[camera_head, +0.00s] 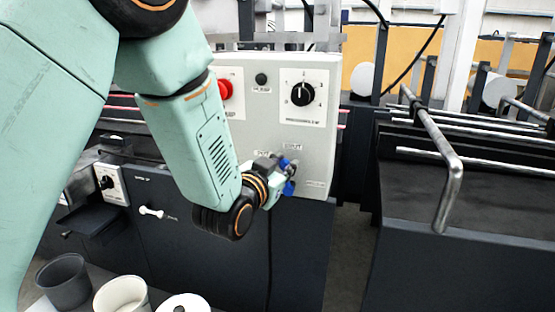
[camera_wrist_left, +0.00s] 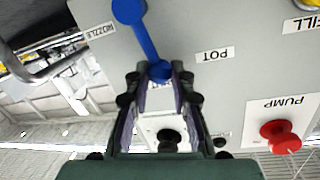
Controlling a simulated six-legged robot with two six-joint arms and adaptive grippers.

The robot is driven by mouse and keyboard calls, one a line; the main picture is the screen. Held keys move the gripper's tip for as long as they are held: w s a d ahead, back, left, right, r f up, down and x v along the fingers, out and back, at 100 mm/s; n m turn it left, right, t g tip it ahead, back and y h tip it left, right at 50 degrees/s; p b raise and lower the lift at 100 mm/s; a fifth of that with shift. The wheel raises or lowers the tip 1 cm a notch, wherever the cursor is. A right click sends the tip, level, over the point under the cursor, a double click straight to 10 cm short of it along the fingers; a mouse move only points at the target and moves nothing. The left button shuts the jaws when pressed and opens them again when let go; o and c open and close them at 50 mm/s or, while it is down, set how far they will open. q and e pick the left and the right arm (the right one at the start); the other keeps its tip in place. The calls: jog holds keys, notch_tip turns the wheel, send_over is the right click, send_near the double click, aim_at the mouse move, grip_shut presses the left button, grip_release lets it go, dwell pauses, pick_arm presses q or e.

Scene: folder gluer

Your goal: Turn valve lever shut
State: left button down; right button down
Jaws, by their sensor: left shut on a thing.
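A blue valve lever (camera_head: 289,188) is on the lower part of the pale grey control panel (camera_head: 315,150). My left gripper (camera_head: 276,168) reaches it from the left and covers part of it. In the left wrist view the lever (camera_wrist_left: 146,35) is a slim blue bar with a rounded end, slanting across the panel face. The fingers of my left gripper (camera_wrist_left: 160,78) are shut on its near end, and the other end sticks out beyond them. The exact contact is partly hidden between the fingers. My right gripper is not in view.
A red pump button (camera_head: 225,89) and a black rotary knob (camera_head: 302,94) sit higher on the panel. A bent metal handrail (camera_head: 447,165) stands at the right. A dark cup (camera_head: 64,281) and a white cup (camera_head: 121,296) are at the bottom left.

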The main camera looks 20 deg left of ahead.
pick_arm(q)
jog(key=shift+d+m+p, duration=0.3)
jog(key=shift+d+m, duration=0.15)
jog(key=shift+m, duration=0.15)
jog(key=c, duration=1.1)
grip_release()
jog(key=shift+s+a+r, duration=0.1)
jog(key=shift+s+r, duration=0.05)
jog(key=shift+s, duration=1.05)
jog(key=shift+s+r, duration=0.15)
jog(key=shift+s, duration=1.1)
jog(key=shift+s+a+r, duration=0.1)
jog(key=shift+s+r, duration=0.05)
jog(key=shift+s, duration=1.05)
